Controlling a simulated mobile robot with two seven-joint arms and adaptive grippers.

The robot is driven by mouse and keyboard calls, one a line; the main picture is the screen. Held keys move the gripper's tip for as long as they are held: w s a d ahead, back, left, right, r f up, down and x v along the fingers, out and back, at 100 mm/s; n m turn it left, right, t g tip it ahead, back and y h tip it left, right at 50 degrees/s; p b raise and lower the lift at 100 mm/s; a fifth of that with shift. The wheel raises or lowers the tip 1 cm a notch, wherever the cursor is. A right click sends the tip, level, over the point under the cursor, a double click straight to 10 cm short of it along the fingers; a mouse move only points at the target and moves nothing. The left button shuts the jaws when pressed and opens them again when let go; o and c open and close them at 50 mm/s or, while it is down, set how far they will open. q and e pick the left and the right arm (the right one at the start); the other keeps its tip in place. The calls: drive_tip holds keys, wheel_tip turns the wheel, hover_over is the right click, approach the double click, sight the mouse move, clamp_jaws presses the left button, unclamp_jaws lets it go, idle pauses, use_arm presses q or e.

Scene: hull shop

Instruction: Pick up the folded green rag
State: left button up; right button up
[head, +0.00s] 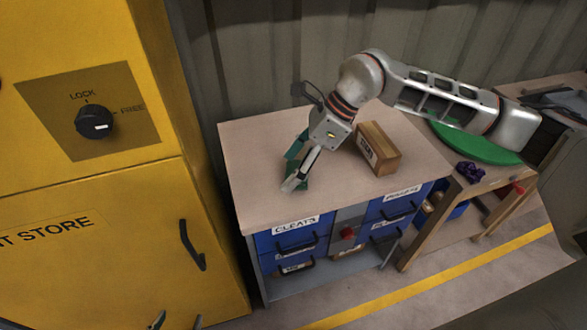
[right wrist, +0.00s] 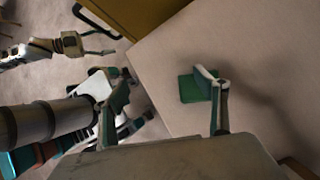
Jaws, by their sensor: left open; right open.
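The folded green rag (right wrist: 191,89) lies on the pale top of the drawer cabinet in the right wrist view, near the edge. My right gripper (right wrist: 165,76) is open, and the rag shows between its fingers, closer to the right finger, which overlaps the rag's right side. I cannot tell whether they touch. In the head view the right gripper (head: 296,166) is low over the cabinet top and hides most of the rag. My left gripper (head: 178,321) is open and empty at the bottom edge of the head view, in front of the yellow cabinet.
A cardboard box (head: 378,150) stands on the drawer cabinet (head: 260,145), right of my right gripper. A yellow cabinet (head: 95,215) stands at the left. A bench at right holds a green disc (head: 478,148) and a purple object (head: 469,171). The cabinet's front-centre top is clear.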

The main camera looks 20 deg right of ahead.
drive_tip(key=w+d+t+h, duration=0.1)
drive_tip(key=w+d+h, duration=0.1)
drive_tip(key=w+d, duration=0.3)
drive_tip(key=shift+s+d+f+b+x, duration=0.1)
drive_tip(key=shift+s+d+b+x, duration=0.1)
drive_tip(key=shift+x, duration=0.9)
drive_tip(key=shift+s+d+f+b+x, duration=0.1)
drive_tip(key=shift+d+x, duration=0.05)
drive_tip(key=shift+x, duration=1)
drive_tip(key=shift+s+d+f+b+x, duration=0.1)
drive_tip(key=shift+d+b+x, duration=0.1)
drive_tip(key=shift+x, duration=0.9)
drive_tip(key=shift+s, duration=0.1)
drive_tip(key=c, duration=1.2)
drive_tip(key=shift+r, duration=0.15)
wheel_tip(320, 180, up, 20)
drive_tip(key=shift+f+p, duration=0.2)
drive_tip(key=shift+p, duration=0.6)
